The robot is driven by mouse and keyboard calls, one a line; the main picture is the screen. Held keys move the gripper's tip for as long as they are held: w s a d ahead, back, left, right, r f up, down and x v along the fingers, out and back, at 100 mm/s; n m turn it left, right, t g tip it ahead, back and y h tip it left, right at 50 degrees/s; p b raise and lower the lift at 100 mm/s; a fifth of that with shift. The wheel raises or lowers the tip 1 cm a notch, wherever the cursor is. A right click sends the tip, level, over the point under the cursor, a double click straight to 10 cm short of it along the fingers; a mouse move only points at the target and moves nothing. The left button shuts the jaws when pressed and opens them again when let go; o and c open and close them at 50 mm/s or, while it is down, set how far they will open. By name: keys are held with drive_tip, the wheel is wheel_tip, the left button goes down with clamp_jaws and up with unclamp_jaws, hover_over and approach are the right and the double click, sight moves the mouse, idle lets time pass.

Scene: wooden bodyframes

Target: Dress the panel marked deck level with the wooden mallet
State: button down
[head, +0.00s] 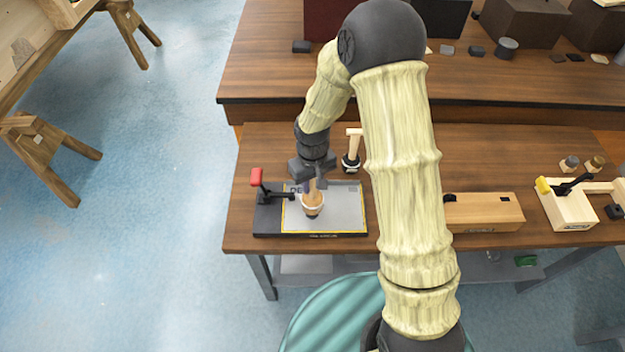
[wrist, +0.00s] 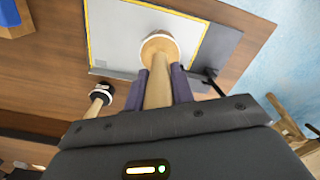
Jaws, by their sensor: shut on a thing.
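The grey panel (head: 342,208) with a yellow border lies in a dark fixture on the near bench. Dark letters beginning "DE" show at its upper left; the rest is covered. My gripper (head: 314,182) is shut on the handle of a wooden mallet (head: 312,207), which is over the panel's left part. In the wrist view the mallet's pale round head (wrist: 160,43) overlaps the panel (wrist: 120,35), with its handle between my fingers (wrist: 160,85). I cannot tell whether the head touches the panel.
A red-handled clamp (head: 257,178) stands at the fixture's left. Another wooden-handled tool with a dark head (head: 351,163) stands just behind the panel. A wooden block (head: 485,212) and a yellow-tipped clamp (head: 543,186) are to the right. My arm hides the bench middle.

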sight(313, 193)
wheel_tip(313, 193, down, 5)
drive_tip(key=b, duration=0.3)
drive_tip(key=shift+f, duration=0.15)
drive_tip(key=shift+r+p, duration=0.4)
drive_tip(key=shift+r, duration=0.15)
wheel_tip(313, 193, up, 8)
drive_tip(key=p, duration=0.6)
drive_tip(key=shift+a+f, duration=0.15)
drive_tip(key=shift+d+r, duration=0.2)
drive_tip(key=shift+r, duration=0.1)
